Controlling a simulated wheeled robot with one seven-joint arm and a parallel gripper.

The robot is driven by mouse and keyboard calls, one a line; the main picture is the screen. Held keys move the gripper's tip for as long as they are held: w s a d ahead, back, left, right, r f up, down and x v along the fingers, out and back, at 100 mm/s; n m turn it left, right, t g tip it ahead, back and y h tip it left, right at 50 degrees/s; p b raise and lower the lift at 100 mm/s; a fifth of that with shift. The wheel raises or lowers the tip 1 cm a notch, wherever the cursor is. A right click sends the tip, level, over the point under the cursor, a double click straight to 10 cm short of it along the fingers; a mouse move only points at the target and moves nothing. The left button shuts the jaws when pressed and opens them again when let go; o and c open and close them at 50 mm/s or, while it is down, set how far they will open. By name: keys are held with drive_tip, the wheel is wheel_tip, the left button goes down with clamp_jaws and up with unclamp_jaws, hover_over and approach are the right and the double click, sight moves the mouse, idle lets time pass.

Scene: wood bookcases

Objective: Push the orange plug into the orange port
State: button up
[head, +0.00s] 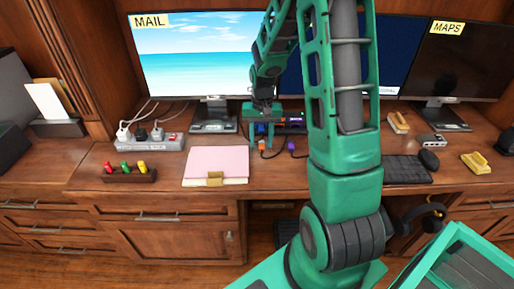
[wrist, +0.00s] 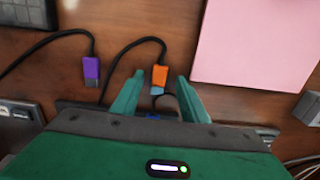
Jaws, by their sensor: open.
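The orange plug (head: 262,145) lies on the desk in front of the dark hub (head: 293,122), with a black cable. In the wrist view the orange plug (wrist: 160,74) shows its blue-grey tip towards me, between the ends of my open fingers. My gripper (head: 262,132) is over the desk just behind the plug and also shows in the wrist view (wrist: 160,80). It is open and empty; I cannot tell its exact height above the plug. The purple plug (wrist: 91,68) lies to the left in the wrist view. I cannot make out the orange port; my gripper hides part of the hub.
A pink folder (head: 217,163) lies left of the plug. A power strip (head: 150,143) and a pen block (head: 129,173) are further left. Monitors (head: 195,60) stand behind. A keyboard (head: 404,168) and mouse (head: 429,158) are to the right. My arm covers the middle.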

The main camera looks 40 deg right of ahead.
drive_tip(key=shift+f, duration=0.35)
drive_tip(key=shift+c, duration=0.6)
clamp_jaws()
drive_tip(key=shift+r, duration=0.1)
